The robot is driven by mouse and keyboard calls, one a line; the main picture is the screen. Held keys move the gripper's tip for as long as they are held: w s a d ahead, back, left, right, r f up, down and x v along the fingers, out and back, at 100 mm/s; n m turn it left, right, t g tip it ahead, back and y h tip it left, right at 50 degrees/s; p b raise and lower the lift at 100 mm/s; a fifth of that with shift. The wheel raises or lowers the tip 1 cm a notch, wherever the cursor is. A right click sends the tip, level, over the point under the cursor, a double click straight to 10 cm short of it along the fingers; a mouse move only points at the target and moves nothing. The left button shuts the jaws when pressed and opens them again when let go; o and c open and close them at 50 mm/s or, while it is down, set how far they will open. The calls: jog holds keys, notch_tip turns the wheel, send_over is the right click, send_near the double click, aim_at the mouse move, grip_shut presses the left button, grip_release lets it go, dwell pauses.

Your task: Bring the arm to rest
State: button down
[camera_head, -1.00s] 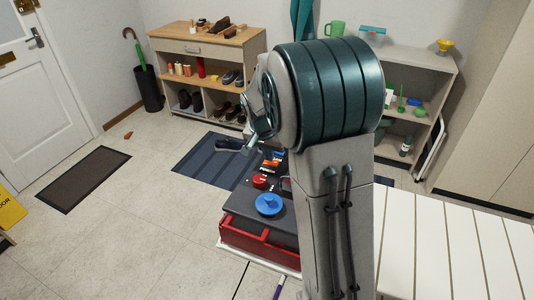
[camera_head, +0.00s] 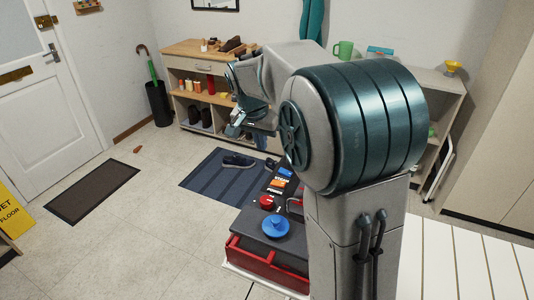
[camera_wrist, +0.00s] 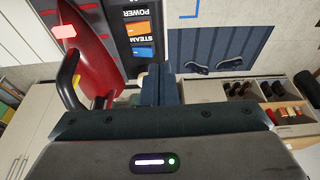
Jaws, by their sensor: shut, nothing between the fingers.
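My arm shows in the head view, bent over at a large grey and teal joint on the right, with the forearm reaching back and left. My gripper (camera_head: 236,128) is at its end, above the floor in front of the wooden shoe shelf. It also shows in the wrist view (camera_wrist: 158,84), where the two dark fingers are together with nothing between them. The gripper hangs clear and appears to touch nothing.
A dark red machine (camera_head: 265,258) with a blue round piece (camera_head: 277,228) and POWER and STEAM labels stands below my arm. Behind are the wooden shelf (camera_head: 205,48) and umbrella stand (camera_head: 158,102).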

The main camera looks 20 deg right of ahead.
jog(key=shift+a+r, duration=0.15)
jog(key=shift+r, duration=0.2)
jog(key=s+f+n+y, duration=0.1)
jog(key=s+f+n, duration=0.1)
jog(key=s, duration=1.1)
jog(key=s+f+n+y, duration=0.1)
jog(key=s+f+n, duration=0.2)
jog(key=s, duration=1)
jog(key=n, duration=0.2)
jog(key=shift+s+n+t, duration=0.2)
jog(key=shift+n+t, duration=0.1)
jog(key=shift+s, duration=0.1)
